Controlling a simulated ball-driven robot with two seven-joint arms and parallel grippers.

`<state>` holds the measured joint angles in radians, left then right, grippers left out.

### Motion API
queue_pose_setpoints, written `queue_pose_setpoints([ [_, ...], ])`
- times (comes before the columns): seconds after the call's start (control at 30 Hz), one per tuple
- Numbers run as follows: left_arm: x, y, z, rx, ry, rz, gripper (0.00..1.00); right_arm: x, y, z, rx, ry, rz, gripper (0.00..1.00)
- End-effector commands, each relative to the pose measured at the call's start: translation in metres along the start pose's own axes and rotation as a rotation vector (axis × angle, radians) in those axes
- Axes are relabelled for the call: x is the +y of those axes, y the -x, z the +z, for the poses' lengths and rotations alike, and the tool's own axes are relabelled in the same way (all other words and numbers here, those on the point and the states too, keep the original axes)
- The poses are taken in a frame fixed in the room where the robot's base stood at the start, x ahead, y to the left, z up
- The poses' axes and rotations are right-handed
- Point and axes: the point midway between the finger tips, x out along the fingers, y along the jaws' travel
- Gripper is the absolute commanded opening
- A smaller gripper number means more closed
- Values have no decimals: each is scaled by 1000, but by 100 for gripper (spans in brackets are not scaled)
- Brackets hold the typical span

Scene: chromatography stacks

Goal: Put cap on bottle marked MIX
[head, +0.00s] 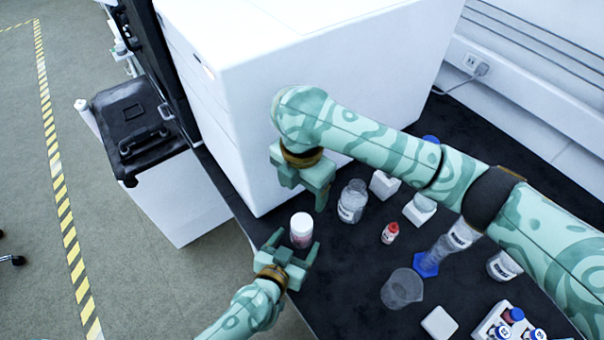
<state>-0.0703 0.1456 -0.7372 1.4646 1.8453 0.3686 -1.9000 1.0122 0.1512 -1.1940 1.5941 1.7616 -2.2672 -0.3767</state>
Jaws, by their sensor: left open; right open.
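A small jar with a white lid and pinkish label (301,227) stands on the black bench near its left edge. My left gripper (296,244) is open, its fingers at the near side of this jar; I cannot tell whether they touch it. My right gripper (305,188) is open and empty, above and behind the jar, beside the white machine. A clear glass bottle (352,203) with a white label stands right of my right gripper. Another labelled bottle (503,265) stands at the right, partly behind my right arm. The labels are too small to read, so I cannot pick out MIX. No loose cap is clearly visible.
A large white machine (330,90) walls off the back. A red-capped bottle (390,232), a beaker (402,290), a blue-footed cylinder (447,245), a white block (440,323) and a vial rack (488,323) crowd the right. The bench is clear between the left gripper and the beaker.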

Motion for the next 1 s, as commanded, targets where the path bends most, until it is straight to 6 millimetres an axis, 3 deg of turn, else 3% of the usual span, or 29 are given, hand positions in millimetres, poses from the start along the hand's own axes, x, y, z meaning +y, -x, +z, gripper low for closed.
queue_pose_setpoints([
  [0.03,0,14,-4,-1,-4,1,75,0,11,0,-4,0,3,72],
  [0.2,0,57,-4,-1,-2,2,75,0,30,0,-10,0,8,72],
  [0.5,0,118,-2,-1,-1,1,75,0,47,0,-14,0,12,72],
  [0.7,0,135,-1,0,0,1,75,0,50,0,-15,0,13,72],
  [1.0,0,137,0,0,0,0,75,0,50,0,-15,0,13,72],
])
